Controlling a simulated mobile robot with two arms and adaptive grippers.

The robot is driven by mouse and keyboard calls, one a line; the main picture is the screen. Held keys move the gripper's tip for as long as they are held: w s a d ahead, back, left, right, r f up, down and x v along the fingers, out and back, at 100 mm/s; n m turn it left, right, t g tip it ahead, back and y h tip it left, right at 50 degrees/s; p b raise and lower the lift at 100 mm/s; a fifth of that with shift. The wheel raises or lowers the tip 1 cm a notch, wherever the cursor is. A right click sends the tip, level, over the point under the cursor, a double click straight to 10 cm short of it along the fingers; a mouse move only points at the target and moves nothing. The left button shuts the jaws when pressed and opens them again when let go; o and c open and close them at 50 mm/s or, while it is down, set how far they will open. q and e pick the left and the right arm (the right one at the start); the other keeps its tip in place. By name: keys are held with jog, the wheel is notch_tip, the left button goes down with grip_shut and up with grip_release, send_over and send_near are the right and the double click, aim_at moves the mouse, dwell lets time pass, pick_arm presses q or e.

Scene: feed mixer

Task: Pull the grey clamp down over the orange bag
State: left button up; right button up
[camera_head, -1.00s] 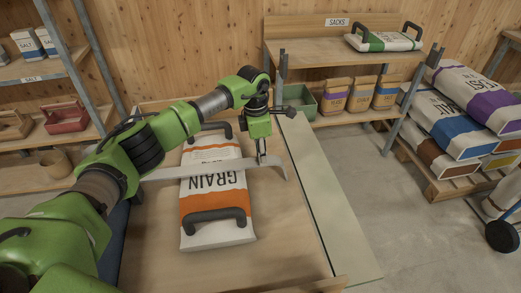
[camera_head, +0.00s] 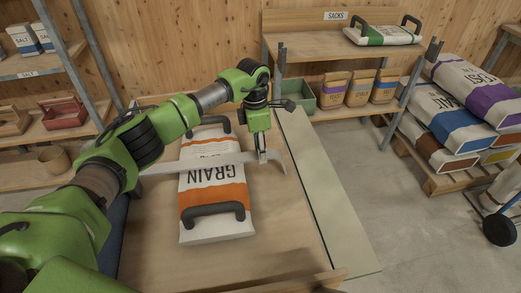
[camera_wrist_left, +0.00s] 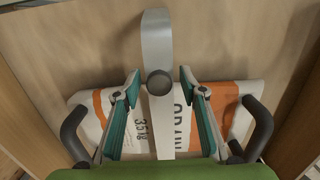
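The orange-and-white bag marked GRAIN (camera_head: 214,176) lies flat on the wooden surface. It has a dark handle at each end and also shows in the left wrist view (camera_wrist_left: 232,95). The grey clamp (camera_head: 185,166) is a flat bar crossing over the bag, with a bent right end; whether it touches the bag I cannot tell. In the left wrist view the clamp (camera_wrist_left: 157,40) carries a dark round knob (camera_wrist_left: 159,82). My left gripper (camera_head: 262,158) is at the clamp's right part. Its fingers (camera_wrist_left: 159,82) are apart, one on each side of the knob, with gaps visible. My right gripper is not in view.
A pale strip (camera_head: 322,195) runs along the surface's right side. Behind stand a sacks shelf (camera_head: 315,58) and a green bin (camera_head: 301,97). Stacked sacks on a pallet (camera_head: 440,178) are at the right. A salt shelf (camera_head: 35,68) is at the left.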

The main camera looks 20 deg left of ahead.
pick_arm(q)
notch_tip(320, 180, up, 11)
jog(key=shift+a, duration=0.35)
dwell(0.3)
